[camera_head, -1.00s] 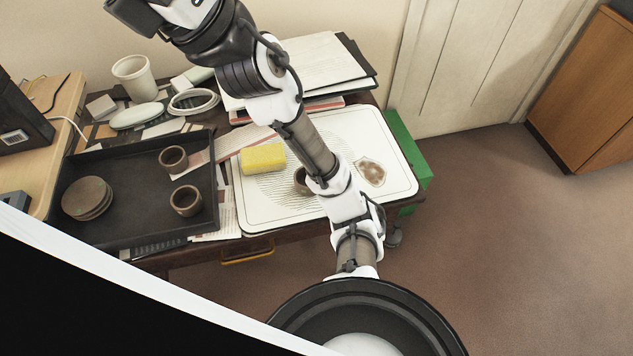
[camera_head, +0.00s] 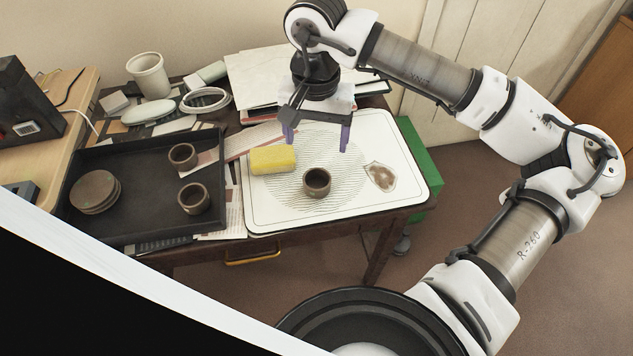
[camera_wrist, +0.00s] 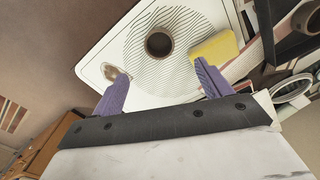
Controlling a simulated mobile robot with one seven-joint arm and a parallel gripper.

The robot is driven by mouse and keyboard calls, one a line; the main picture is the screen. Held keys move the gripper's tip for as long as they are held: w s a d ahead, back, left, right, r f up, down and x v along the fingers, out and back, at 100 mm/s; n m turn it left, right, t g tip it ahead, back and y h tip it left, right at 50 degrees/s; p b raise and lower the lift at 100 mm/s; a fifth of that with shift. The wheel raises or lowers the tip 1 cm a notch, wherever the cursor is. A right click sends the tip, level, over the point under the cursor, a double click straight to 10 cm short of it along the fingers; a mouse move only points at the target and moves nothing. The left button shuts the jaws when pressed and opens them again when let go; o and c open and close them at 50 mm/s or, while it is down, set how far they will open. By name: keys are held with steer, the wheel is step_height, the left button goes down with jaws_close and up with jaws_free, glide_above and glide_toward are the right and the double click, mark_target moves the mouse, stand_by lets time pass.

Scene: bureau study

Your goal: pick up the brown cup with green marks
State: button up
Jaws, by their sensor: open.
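A small brown cup (camera_head: 317,182) stands upright on the white board with a ring pattern; the wrist view shows it from above (camera_wrist: 159,44). Two more brown cups stand in the black tray, an upper one (camera_head: 183,156) and a lower one (camera_head: 194,197). Green marks cannot be made out on any of the cups. My gripper (camera_head: 316,140) is open and empty above the board, on the wall side of the lone cup. Its two purple fingers are wide apart in the wrist view (camera_wrist: 162,88), with the cup beyond them and not between them.
A yellow sponge (camera_head: 273,159) lies on the white board (camera_head: 400,195) left of the cup, and a brown stain (camera_head: 381,176) is to the right. The black tray (camera_head: 140,222) also holds stacked brown dishes (camera_head: 95,192). A white cup (camera_head: 148,76) and papers (camera_head: 262,72) are behind.

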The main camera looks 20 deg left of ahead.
step_height(320, 180, down, 8)
steer(key=shift+f, duration=0.25)
steer(key=shift+w+f+p, duration=0.1)
steer(key=shift+f+p, duration=0.65)
steer(key=shift+f, duration=1.8)
steer(key=c, duration=1.1)
steer(key=shift+o, duration=0.2)
steer(key=shift+r, duration=0.1)
